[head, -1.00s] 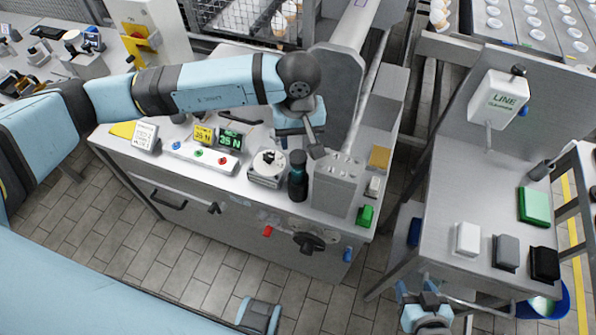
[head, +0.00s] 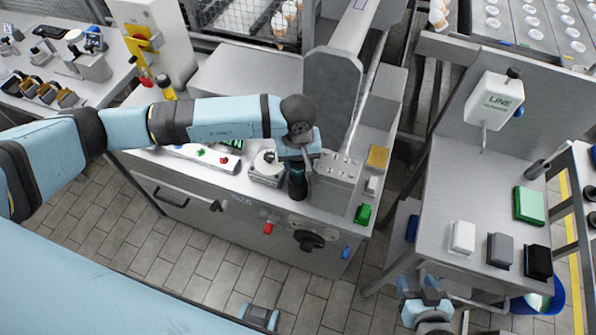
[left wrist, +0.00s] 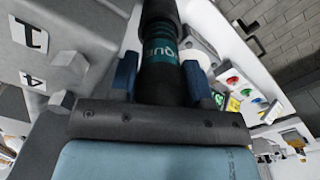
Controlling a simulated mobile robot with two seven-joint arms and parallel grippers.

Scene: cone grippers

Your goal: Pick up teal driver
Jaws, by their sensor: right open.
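The teal driver (head: 297,189) is a dark upright tool with a teal band on the machine top, right of a round white dial device. In the left wrist view the driver (left wrist: 160,50) runs between the two blue fingers of my left gripper (left wrist: 162,80), which lie close along its sides. Whether they press on it does not show. In the head view my left gripper (head: 298,163) is over the driver's top and hides it. My right gripper (head: 430,296) is open and empty at the bottom, in front of the right-hand table.
The white dial device (head: 267,168) stands close left of the driver. A grey block (head: 336,177) with studs stands close on its right. A green block (head: 363,214) and a button strip (head: 200,157) are on the same top.

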